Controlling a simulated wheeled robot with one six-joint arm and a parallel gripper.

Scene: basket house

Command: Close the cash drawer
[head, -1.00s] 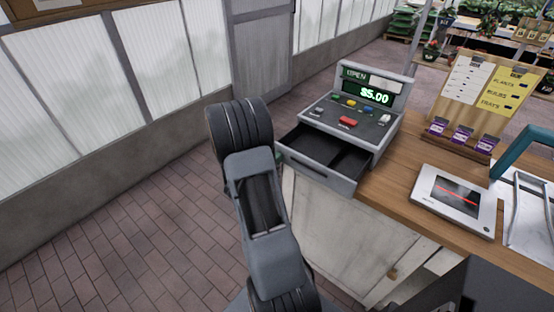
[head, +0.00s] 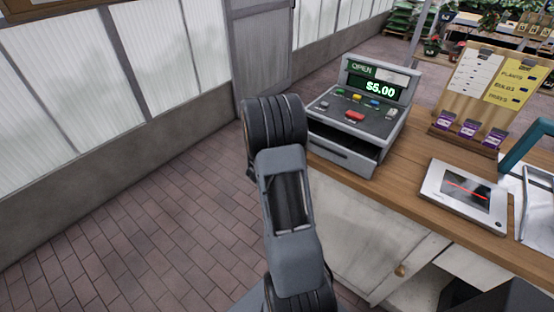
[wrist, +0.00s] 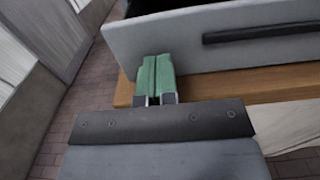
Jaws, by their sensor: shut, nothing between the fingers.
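The cash register (head: 362,108) stands on the wooden counter, its display reading OPEN and $5.00. In the wrist view the drawer front (wrist: 190,45) spans the top, with a dark handle slot at right. My gripper (wrist: 156,68) has its green fingertips together and empty, at the lower left part of the drawer front. They look against it, but I cannot tell contact for sure. In the head view my arm hides the gripper.
The counter's wooden edge (wrist: 215,83) lies just under the drawer. A flat card reader (head: 463,195) and a sign board (head: 490,95) with purple packets stand to the right. The brick floor (head: 130,220) on the left is free.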

